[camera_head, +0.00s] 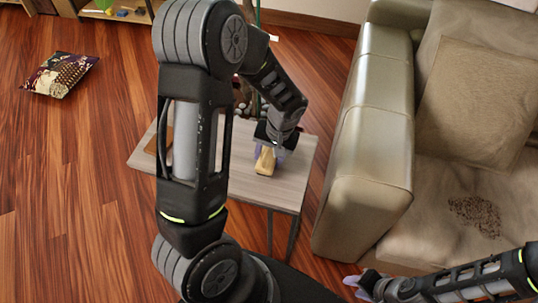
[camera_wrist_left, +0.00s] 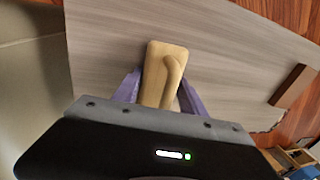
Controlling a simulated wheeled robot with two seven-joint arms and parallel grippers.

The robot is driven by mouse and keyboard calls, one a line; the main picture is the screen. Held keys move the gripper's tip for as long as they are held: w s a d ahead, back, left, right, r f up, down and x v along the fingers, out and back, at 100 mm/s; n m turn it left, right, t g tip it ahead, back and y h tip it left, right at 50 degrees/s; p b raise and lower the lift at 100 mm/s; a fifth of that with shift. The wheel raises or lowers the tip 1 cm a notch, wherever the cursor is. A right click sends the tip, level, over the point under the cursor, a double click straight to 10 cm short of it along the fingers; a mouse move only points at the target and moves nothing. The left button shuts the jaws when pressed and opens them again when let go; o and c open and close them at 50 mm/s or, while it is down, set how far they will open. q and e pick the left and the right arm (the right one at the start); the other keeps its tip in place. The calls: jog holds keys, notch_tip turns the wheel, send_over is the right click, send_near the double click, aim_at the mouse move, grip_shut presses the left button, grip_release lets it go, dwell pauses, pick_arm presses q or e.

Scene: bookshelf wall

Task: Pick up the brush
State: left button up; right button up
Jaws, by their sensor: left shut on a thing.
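The brush (camera_head: 265,163) is a tan, block-like thing with a rounded handle ridge, at the small grey wood-top table (camera_head: 299,170). In the left wrist view the brush (camera_wrist_left: 165,60) lies between the purple fingers of my left gripper (camera_wrist_left: 160,92). My left gripper (camera_head: 263,155) points down and is shut on the brush, with one finger at each side. Whether the brush touches the tabletop or is slightly above it, I cannot tell. My right gripper (camera_head: 358,287) is low at the right, away from the table, with its purple fingertips apart and empty.
A beige sofa (camera_head: 372,150) stands close to the table's right side. A brown block (camera_wrist_left: 294,86) lies near the table's edge. A patterned cushion (camera_head: 60,75) lies on the wood floor at the left.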

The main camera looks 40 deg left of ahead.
aim_at(269, 149)
pick_arm(q)
jog(key=shift+c, duration=1)
notch_tip(269, 149, up, 10)
jog(key=shift+r, duration=0.1)
